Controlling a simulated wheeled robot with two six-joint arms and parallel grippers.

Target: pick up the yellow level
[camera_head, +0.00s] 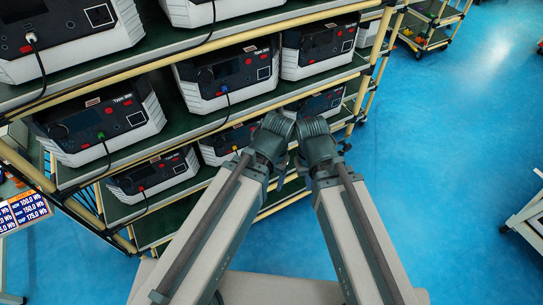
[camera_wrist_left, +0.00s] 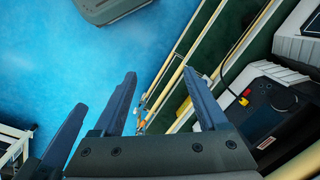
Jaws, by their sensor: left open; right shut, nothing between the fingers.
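I cannot make out a yellow level in either view. My left gripper (camera_wrist_left: 159,74) is open in the left wrist view, with nothing visible between its two fingers. A further dark prong stands at its left, and I cannot tell what it belongs to. Only a small dark part of my right gripper (camera_head: 343,147) seems to show beside the right arm. It is shut and empty.
A rack with yellow tubes and green shelves (camera_head: 208,46) holds several grey-and-black power units (camera_head: 101,120) with cables. Blue floor (camera_head: 455,160) is open to the right. A cart (camera_head: 425,32) stands at the top right, and a price sign (camera_head: 25,212) is at the left.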

